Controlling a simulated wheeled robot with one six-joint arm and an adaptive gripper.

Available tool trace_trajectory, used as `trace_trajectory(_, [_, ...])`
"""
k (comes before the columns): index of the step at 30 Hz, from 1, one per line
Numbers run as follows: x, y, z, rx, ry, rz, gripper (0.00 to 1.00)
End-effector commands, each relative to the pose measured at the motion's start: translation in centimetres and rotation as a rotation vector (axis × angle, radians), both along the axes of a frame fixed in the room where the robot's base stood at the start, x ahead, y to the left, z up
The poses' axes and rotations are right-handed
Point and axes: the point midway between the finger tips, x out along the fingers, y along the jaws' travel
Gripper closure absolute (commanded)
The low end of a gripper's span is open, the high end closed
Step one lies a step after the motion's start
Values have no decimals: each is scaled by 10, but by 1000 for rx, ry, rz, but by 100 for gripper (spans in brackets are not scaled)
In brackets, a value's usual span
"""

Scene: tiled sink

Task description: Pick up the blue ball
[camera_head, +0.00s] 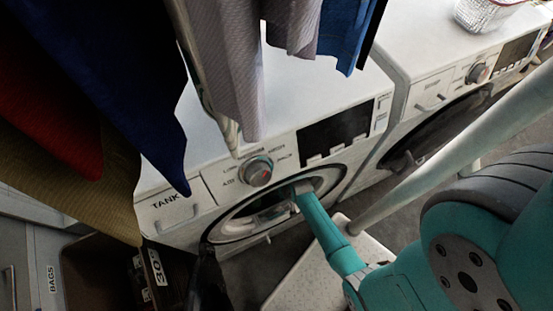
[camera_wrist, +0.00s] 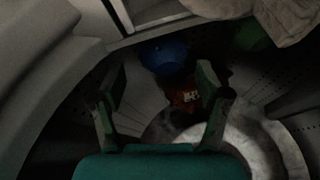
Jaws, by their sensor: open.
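The blue ball (camera_wrist: 165,54) shows in the dim wrist view, deep inside the dark washer drum, under a pale edge. My gripper (camera_wrist: 160,82) is open, with its two green-and-dark fingers spread apart. The ball appears beyond the fingertips, in line with the gap between them, and nothing is held. In the head view my teal arm reaches into the round door opening of the left washing machine (camera_head: 228,202). The ball cannot be seen there, and the fingers are hidden or too small to make out.
A red item with white lettering (camera_wrist: 185,97) lies just below the ball. A green object (camera_wrist: 252,37) and pale cloth (camera_wrist: 288,18) are at upper right. In the head view, hanging clothes (camera_head: 110,60), a white pole (camera_head: 450,165) and a second washer (camera_head: 425,100) surround the arm.

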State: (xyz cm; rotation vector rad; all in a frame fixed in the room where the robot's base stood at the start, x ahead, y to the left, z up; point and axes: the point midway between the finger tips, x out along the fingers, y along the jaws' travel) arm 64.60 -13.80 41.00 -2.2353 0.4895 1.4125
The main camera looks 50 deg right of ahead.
Motion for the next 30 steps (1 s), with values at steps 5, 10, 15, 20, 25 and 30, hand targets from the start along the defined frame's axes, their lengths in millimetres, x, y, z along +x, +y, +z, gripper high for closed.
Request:
trace_trajectory(5, [2,0,-7,0,0,0,25])
trace_trajectory(10, [9,3,-24,0,1,1,25])
trace_trajectory(15, [16,3,-42,0,0,0,25])
trace_trajectory(20, [19,3,-51,0,0,0,25])
trace_trajectory(25, [20,3,-52,-1,-1,0,25])
trace_trajectory(30, [20,3,-52,-1,-1,0,37])
